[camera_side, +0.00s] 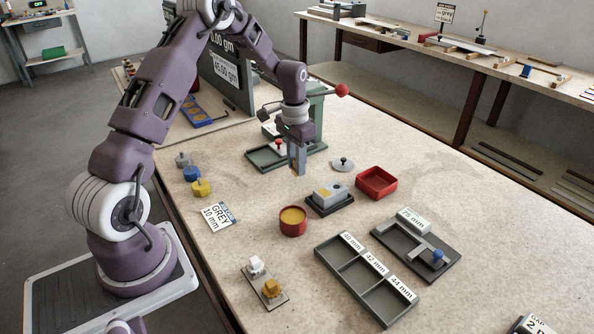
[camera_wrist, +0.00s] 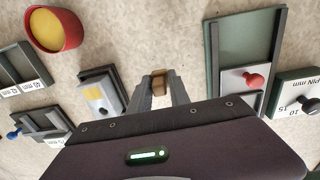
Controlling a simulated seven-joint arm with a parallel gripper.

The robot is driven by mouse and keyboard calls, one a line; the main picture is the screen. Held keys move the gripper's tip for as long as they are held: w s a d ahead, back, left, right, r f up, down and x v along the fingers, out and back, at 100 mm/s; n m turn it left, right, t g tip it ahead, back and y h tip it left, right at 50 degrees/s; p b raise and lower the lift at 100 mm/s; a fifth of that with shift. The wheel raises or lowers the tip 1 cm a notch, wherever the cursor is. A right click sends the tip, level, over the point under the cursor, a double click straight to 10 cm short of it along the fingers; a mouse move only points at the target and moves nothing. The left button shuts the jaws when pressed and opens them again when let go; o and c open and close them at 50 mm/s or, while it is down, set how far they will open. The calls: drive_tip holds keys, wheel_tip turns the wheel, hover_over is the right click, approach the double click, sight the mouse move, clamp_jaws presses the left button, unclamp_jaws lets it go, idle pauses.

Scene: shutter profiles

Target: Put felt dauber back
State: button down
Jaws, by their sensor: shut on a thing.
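My gripper (camera_side: 297,168) is shut on a small tan-brown piece, which shows between the fingertips in the wrist view (camera_wrist: 159,82). The fingers hide most of it, so I cannot tell for sure that it is the felt dauber. The gripper is above the bench, left of the grey block with a yellow patch (camera_side: 329,193) in its dark tray, and behind the red round pot (camera_side: 292,228) with yellow contents. The pot also shows at upper left in the wrist view (camera_wrist: 68,34). A small grey plate (camera_side: 278,298) at the front holds a white piece (camera_side: 256,265) and an amber piece (camera_side: 271,288).
A red square tray (camera_side: 377,194) and a grey knobbed disc (camera_side: 342,164) stand to the right. A three-compartment tray (camera_side: 338,268) and a 75 mm gauge (camera_side: 440,262) lie in front. A green press (camera_side: 316,115) with a red-knobbed lever stands behind the gripper.

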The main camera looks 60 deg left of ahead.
drive_tip(key=shift+f, duration=1.1)
drive_tip(key=shift+f, duration=0.1)
drive_tip(key=c, duration=1.2)
unclamp_jaws()
